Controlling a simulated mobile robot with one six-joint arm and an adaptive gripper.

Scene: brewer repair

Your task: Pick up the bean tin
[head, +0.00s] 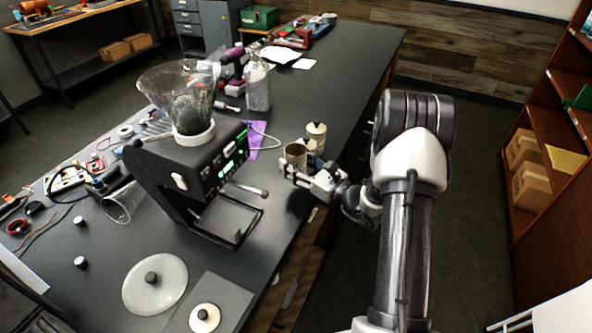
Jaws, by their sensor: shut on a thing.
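A small group of pale, cream-coloured tins stands near the right edge of the dark bench in the head view. The nearest one, which I take to be the bean tin (296,154), looks open at the top and upright. Another tin (316,131) with a pale top stands just behind it to the right. My gripper (299,170) reaches in from the right and is shut on the nearest tin, low on its side. The fingers hide its lower part, so I cannot tell whether it touches the bench.
A black brewer (195,170) with a clear hopper (180,92) stands left of the tins. A clear jar (257,85) stands behind it. A round lid (155,283) lies at the front. The bench's right edge runs close beside the tins.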

